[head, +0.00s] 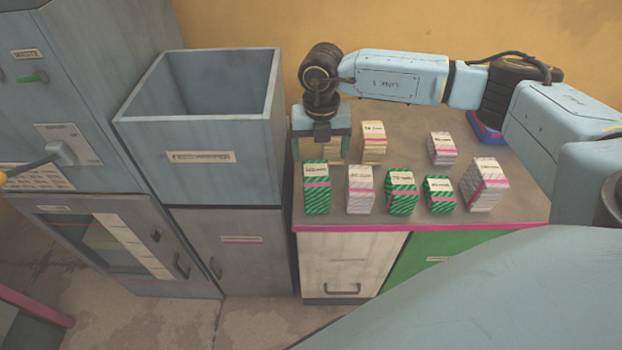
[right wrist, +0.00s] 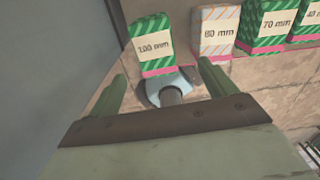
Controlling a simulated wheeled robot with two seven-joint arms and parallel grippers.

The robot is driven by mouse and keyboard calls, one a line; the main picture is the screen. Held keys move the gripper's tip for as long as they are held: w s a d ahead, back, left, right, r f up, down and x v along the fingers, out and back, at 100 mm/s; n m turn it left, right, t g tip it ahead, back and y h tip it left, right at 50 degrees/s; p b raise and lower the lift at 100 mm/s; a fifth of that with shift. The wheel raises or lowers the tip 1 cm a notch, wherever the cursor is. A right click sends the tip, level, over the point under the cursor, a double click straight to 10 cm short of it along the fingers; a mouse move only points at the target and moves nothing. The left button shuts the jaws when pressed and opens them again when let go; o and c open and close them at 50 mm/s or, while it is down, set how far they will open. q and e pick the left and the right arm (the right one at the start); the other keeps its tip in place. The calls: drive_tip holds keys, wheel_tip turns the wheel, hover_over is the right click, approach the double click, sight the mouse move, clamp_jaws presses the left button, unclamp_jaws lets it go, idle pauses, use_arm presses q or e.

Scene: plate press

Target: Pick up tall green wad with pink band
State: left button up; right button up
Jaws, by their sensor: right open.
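The tall green striped wad (head: 316,188) with a pink band stands upright at the front left of the counter. In the right wrist view, this wad (right wrist: 152,45) shows a label reading 100 mm, with its pink band low on it. My right gripper (head: 320,150) is open, just behind the wad in the head view, pointing down. In the right wrist view its green fingers (right wrist: 163,82) are spread, with the wad beyond their tips and apart from them. Nothing is held. My left gripper is not in view.
A white-and-pink wad (head: 361,189) stands close right of the tall green one. Shorter green wads (head: 402,190) (head: 439,194) and a larger pale wad (head: 484,181) continue the row. Pale wads (head: 373,142) (head: 441,148) stand behind. A deep grey bin (head: 208,158) rises left of the counter.

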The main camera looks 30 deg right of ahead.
sight(317, 174)
wheel_tip(317, 174, down, 5)
drive_tip(key=shift+a+r, duration=0.1)
drive_tip(key=shift+f, duration=0.3)
wheel_tip(317, 174, down, 3)
drive_tip(key=shift+w+a+r, duration=0.15)
wheel_tip(317, 174, down, 2)
drive_tip(key=shift+w+f, duration=0.1)
drive_tip(key=shift+w, duration=0.05)
drive_tip(key=shift+f, duration=0.25)
drive_tip(key=shift+c, duration=0.3)
drive_tip(key=c, duration=1.1)
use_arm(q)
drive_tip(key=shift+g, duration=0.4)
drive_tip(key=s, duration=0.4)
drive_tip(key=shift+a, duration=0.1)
use_arm(e)
drive_tip(key=shift+o, duration=0.2)
wheel_tip(317, 174, up, 10)
drive_tip(key=shift+r, duration=0.1)
